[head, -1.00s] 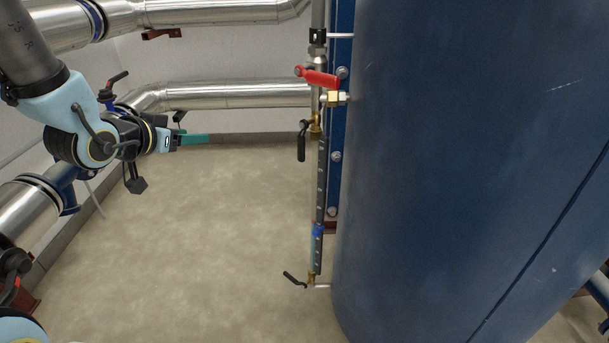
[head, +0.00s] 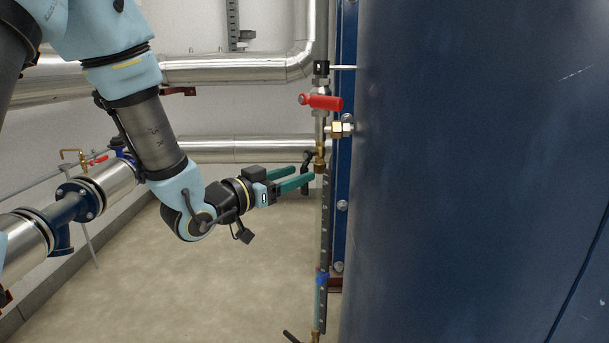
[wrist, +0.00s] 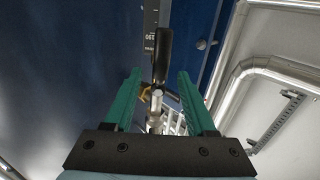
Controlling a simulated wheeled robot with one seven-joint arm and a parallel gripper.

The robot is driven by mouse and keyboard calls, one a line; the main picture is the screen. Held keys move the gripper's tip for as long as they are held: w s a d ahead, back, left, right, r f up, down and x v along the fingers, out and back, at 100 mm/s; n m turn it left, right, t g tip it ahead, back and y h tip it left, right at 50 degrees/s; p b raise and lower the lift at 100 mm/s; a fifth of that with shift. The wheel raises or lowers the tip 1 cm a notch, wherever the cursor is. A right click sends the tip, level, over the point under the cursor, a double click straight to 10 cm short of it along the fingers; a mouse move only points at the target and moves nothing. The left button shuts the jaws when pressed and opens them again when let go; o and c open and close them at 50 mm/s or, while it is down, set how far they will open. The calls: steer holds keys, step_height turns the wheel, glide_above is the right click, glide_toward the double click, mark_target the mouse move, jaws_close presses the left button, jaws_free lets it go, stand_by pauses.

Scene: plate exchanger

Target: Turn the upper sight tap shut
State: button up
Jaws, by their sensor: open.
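The upper sight tap's black lever handle (head: 305,189) hangs downward beside the brass fitting (head: 319,161) at the top of the sight gauge. My gripper (head: 304,173) is open, with its two green fingers reaching right to this handle and covering part of it in the head view. In the wrist view the black handle (wrist: 163,55) lies centred between the lines of the two fingers (wrist: 159,74), with a visible gap on each side. I cannot tell how deep it sits between the fingertips.
A red-handled valve (head: 322,102) sits just above on the same pipe. The lower sight tap (head: 291,336) is at the bottom edge. The big blue vessel (head: 470,170) stands close on the right. Silver pipes (head: 240,68) run behind.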

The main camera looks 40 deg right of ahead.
mark_target(302, 172)
steer(key=shift+w+d, duration=0.2)
steer(key=shift+d, duration=1.4)
jaws_close()
